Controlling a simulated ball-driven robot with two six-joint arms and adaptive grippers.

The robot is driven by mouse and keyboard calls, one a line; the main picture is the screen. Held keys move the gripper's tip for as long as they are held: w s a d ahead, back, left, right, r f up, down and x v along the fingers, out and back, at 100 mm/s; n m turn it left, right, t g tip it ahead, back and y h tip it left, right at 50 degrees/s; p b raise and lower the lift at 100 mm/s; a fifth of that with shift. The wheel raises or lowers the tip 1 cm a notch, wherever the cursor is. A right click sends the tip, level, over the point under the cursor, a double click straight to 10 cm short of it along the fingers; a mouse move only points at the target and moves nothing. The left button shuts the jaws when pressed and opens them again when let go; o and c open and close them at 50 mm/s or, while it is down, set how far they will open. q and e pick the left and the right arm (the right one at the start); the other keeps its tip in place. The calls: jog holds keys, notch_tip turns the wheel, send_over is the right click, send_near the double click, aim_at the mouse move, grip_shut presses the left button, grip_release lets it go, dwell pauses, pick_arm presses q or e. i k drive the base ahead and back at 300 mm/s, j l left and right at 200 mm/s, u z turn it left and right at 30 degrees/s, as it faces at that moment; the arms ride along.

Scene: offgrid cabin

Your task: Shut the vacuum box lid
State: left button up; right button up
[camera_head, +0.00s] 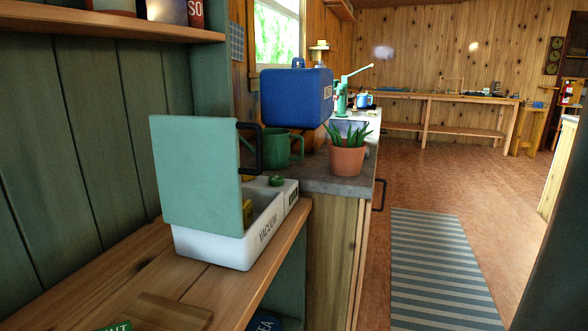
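The vacuum box (232,247) is a white box with "VACUUM" lettering on its side, standing on a wooden shelf. Its pale green lid (195,172) is open and stands about upright, hiding part of the box's inside. A black handle (260,149) sticks out from the lid's right side. Something yellow shows inside the box beside the lid. A small green knob (276,181) sits on the box's far end. Neither of my grippers is in view.
The wooden shelf (139,275) holds a wooden board (165,312) in front. Behind the box, a grey counter (338,182) holds a blue case (296,97), a green mug (279,148) and a potted plant (347,159). Green plank walls stand left. Floor with a striped rug (440,270) lies right.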

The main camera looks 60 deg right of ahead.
aim_at(198, 170)
jog(key=z, duration=1.45)
